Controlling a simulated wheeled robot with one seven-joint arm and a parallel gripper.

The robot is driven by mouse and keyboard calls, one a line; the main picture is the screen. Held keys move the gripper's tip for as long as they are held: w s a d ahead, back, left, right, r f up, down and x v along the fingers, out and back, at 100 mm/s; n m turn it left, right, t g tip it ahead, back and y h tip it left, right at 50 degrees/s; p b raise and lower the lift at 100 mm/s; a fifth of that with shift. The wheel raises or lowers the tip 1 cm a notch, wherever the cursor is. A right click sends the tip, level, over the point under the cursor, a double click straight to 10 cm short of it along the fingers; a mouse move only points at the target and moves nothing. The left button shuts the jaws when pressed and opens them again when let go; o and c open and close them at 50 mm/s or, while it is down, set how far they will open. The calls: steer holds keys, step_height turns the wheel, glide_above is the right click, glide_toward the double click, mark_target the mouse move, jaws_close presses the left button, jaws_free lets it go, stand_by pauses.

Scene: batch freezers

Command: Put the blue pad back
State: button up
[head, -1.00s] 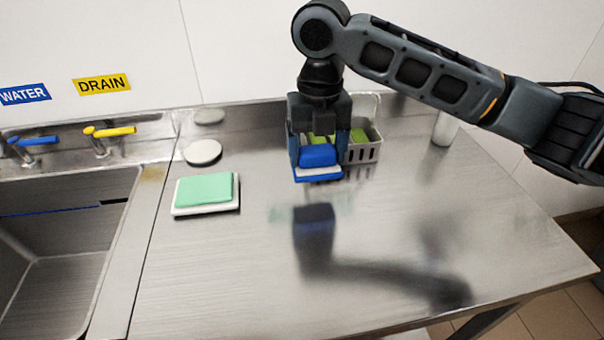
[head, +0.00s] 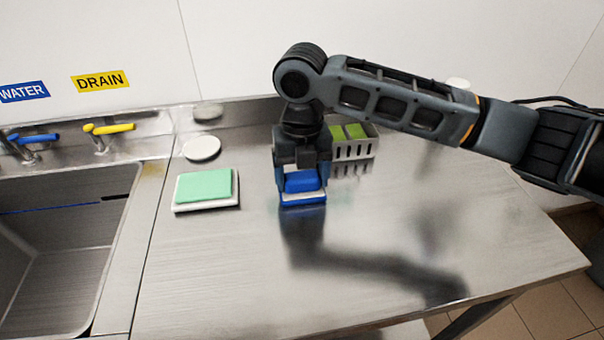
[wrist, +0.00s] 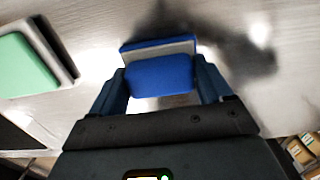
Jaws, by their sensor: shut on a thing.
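My gripper (head: 302,180) is shut on the blue pad (head: 303,182), in front of the grey basket. The pad has a white layer and a second blue part under it. In the wrist view the blue pad (wrist: 160,76) sits between the two fingers (wrist: 160,88). The pad is low over the steel counter; I cannot tell whether its underside touches. A green pad on a white base (head: 205,187) lies on the counter to the left, apart from my gripper. It also shows at the left of the wrist view (wrist: 25,65).
A grey slotted basket (head: 355,152) with green pieces stands behind my gripper, partly hidden by the arm. A white round disc (head: 202,148) lies near the wall. The sink (head: 60,240) is at the left. The front and right counter (head: 400,240) is clear.

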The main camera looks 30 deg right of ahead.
mark_target(302, 175)
steer(key=o, duration=0.9)
steer(key=shift+o, duration=0.2)
step_height(302, 175, up, 12)
steer(key=b, duration=0.1)
